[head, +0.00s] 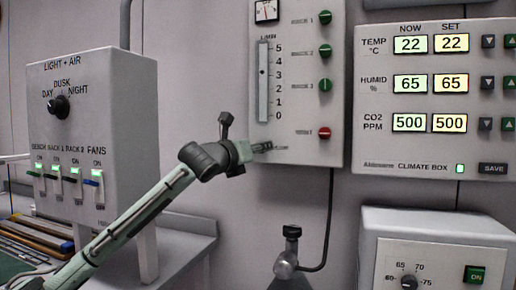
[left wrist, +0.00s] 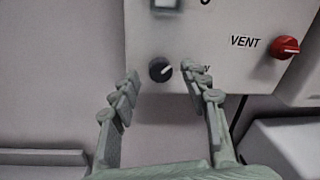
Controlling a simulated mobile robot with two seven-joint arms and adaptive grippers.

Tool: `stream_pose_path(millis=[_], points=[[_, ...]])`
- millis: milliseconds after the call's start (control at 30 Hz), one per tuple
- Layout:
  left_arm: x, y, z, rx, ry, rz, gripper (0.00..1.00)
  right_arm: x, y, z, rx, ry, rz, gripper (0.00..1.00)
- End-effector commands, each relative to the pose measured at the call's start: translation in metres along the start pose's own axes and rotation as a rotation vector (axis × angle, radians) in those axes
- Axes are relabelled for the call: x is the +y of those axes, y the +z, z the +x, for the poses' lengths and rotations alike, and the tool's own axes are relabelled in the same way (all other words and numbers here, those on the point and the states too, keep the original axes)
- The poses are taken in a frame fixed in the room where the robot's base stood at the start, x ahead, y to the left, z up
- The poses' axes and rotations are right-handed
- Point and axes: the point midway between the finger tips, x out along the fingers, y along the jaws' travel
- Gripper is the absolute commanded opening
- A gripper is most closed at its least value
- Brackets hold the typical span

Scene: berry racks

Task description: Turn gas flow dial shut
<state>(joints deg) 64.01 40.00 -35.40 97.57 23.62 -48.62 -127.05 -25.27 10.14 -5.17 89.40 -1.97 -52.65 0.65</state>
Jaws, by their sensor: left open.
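The gas panel (head: 303,60) is a pale box on the wall with a flow scale marked 0 to 5. Its gas flow dial (left wrist: 160,69) is a small black knob with a light pointer mark, low on the panel in the left wrist view; its label is partly covered by a finger. In the head view my left gripper (head: 262,147) reaches the panel's lower left and hides the dial. My left gripper (left wrist: 160,76) is open and empty, its fingertips on either side of the dial in the picture. I cannot tell whether they touch it. My right gripper is out of view.
A red vent knob (head: 324,133) sits right of the dial, below several green knobs (head: 325,51). The climate box (head: 436,95) hangs to the right. A light and air box (head: 92,130) stands left. A gas bottle valve (head: 287,262) is below the panel.

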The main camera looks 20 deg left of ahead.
Motion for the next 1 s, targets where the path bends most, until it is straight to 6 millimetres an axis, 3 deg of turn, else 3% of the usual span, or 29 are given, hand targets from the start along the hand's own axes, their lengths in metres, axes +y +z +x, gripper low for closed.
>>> stream_pose_path(millis=[367, 733, 1000], points=[[-0.0002, -0.0003, 0.0090, 0.000, -0.001, 0.001, 0.46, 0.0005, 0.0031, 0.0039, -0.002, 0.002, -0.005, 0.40], [0.0000, -0.0003, 0.0088, 0.000, 0.000, 0.000, 0.01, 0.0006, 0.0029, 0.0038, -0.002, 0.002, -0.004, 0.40], [0.0001, -0.0005, 0.0087, -0.001, -0.001, -0.017, 0.00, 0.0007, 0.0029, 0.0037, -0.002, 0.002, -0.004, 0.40]])
